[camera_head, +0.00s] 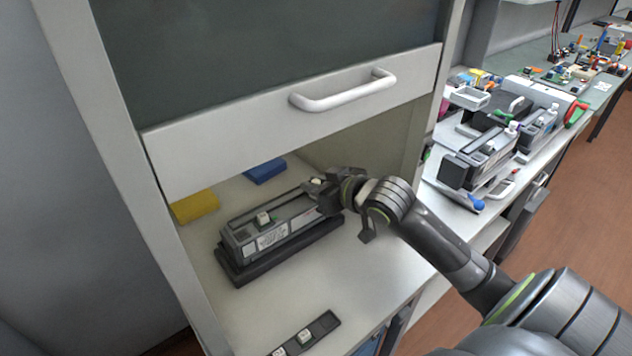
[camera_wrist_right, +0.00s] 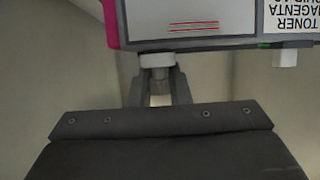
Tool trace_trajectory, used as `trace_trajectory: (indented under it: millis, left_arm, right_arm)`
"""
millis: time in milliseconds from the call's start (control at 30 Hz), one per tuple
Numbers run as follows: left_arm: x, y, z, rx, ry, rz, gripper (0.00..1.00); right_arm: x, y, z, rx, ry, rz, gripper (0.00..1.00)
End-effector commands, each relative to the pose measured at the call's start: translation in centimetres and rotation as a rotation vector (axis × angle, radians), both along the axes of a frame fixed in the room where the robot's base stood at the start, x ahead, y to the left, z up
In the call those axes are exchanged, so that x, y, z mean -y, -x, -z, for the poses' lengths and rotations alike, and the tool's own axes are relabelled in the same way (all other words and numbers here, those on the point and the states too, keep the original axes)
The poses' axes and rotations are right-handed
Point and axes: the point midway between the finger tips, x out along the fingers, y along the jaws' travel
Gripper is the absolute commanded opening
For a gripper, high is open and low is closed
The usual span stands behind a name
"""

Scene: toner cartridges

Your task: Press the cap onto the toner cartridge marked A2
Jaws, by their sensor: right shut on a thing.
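A grey toner cartridge (camera_head: 268,236) lies in a dark cradle (camera_head: 238,275) inside the open cabinet. In the right wrist view the cartridge (camera_wrist_right: 170,20) fills the top, with a magenta end (camera_wrist_right: 109,20) and an upside-down label reading TONER MAGENTA. There my right gripper (camera_wrist_right: 158,88) is shut on a ribbed grey cap with a white collar (camera_wrist_right: 158,60), which meets the cartridge's edge; whether it is seated cannot be told. No A2 mark is legible. My left gripper is out of view.
A raised sash with a white handle (camera_head: 343,90) hangs above. A dark strip (camera_head: 322,326) with small white caps lies at the front. Yellow (camera_head: 195,206) and blue (camera_head: 265,171) blocks lie behind. More cartridges (camera_head: 482,155) stand on the right bench.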

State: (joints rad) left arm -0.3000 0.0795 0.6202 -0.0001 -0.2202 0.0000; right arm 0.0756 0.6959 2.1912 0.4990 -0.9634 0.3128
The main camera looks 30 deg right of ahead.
Motion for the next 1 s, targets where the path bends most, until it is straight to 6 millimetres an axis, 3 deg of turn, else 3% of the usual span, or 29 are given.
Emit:
trace_trajectory:
  millis: [900, 933, 1000]
  left_arm:
    - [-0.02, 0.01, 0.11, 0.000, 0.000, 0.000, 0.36]
    - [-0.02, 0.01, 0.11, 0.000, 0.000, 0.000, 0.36]
    - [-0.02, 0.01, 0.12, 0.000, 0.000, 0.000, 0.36]
  right_arm:
    - [0.02, 0.01, 0.43, -0.002, 0.000, 0.000, 0.00]
    - [0.02, 0.01, 0.44, -0.002, 0.000, 0.000, 0.21]
    - [0.02, 0.01, 0.44, -0.002, 0.000, 0.000, 0.30]
